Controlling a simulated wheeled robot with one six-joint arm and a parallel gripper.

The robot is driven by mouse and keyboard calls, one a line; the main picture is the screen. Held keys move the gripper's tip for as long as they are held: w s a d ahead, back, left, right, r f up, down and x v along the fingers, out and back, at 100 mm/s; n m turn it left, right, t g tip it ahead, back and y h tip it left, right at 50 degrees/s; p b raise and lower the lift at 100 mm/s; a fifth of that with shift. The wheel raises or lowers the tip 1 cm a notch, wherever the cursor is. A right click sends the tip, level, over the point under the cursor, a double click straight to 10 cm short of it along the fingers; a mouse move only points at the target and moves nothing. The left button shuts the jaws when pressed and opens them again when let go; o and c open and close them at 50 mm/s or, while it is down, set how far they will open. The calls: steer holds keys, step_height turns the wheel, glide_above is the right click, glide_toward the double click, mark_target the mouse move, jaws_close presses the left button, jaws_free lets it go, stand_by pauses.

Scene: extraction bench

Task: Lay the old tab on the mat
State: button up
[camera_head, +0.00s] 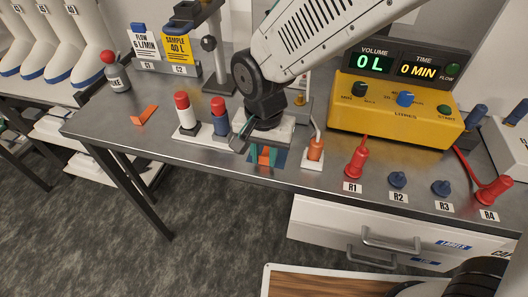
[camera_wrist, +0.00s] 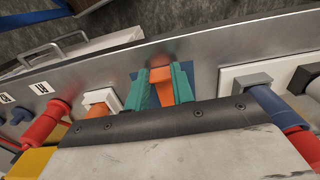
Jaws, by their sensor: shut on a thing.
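My gripper (camera_head: 265,156) is over the blue mat (camera_head: 281,158) at the bench's front edge. Its teal fingers (camera_wrist: 161,88) are shut on an orange tab (camera_wrist: 162,92), which also shows between them in the head view (camera_head: 265,160). In the wrist view the mat shows as a dark blue patch around the fingertips. The fingers and tab hide much of the mat. I cannot tell whether the tab touches it. Another orange tab (camera_head: 145,115), bent, lies on the bench at the left. No marking shows which tab is old.
Red and blue plugs R1 to R4 (camera_head: 357,160) line the right front. The yellow meter (camera_head: 395,105) is behind them. The left bench is fairly clear.

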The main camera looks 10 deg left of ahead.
steer(key=o, duration=0.9)
steer(key=shift+f, duration=0.1)
steer(key=shift+o, duration=0.2)
step_height(320, 180, up, 12)
steer(key=shift+r, duration=0.2)
